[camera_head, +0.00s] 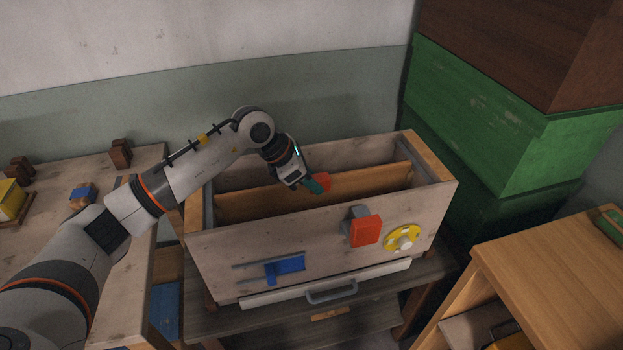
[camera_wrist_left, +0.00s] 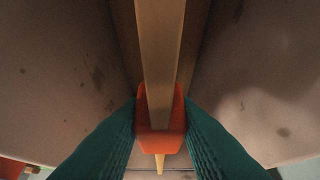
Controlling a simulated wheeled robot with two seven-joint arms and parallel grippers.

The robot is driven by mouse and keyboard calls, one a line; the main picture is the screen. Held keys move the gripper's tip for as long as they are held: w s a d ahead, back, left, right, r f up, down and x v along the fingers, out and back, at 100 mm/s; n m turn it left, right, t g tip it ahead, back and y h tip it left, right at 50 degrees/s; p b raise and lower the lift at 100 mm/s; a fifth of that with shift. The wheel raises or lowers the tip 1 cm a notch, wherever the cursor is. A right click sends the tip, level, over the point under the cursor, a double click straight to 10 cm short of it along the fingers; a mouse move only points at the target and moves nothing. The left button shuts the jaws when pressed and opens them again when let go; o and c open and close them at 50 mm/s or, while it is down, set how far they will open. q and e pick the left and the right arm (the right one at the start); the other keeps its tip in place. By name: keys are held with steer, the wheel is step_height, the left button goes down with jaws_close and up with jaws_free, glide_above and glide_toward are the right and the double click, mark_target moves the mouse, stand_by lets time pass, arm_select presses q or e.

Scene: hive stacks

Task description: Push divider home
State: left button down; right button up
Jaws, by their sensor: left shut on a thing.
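The divider (camera_head: 250,204) is a brown wooden board standing lengthwise inside the open hive box (camera_head: 225,245). It also shows in the left wrist view (camera_wrist_left: 160,50) as a long board seen from above. A red-orange grip (camera_head: 322,181) sits on its top edge, and the grip shows in the left wrist view (camera_wrist_left: 158,138). My left gripper (camera_head: 313,185), with dark green fingers, is shut on this grip from above, one finger on each side. The divider's lower edge is hidden by the box's front wall. My right gripper is not in view.
The box front carries a blue latch (camera_head: 286,264), a red block (camera_head: 366,231) and a yellow disc (camera_head: 402,239). A grey handle (camera_head: 331,291) is below. Green hive boxes (camera_head: 500,120) stand close at right. A wooden table (camera_head: 130,210) is at left.

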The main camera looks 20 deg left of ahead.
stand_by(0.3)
arm_select(q)
steer(key=c, duration=1)
jaws_free()
steer(key=shift+c, duration=0.2)
steer(key=b+v, duration=0.1)
steer(key=v, duration=1.1)
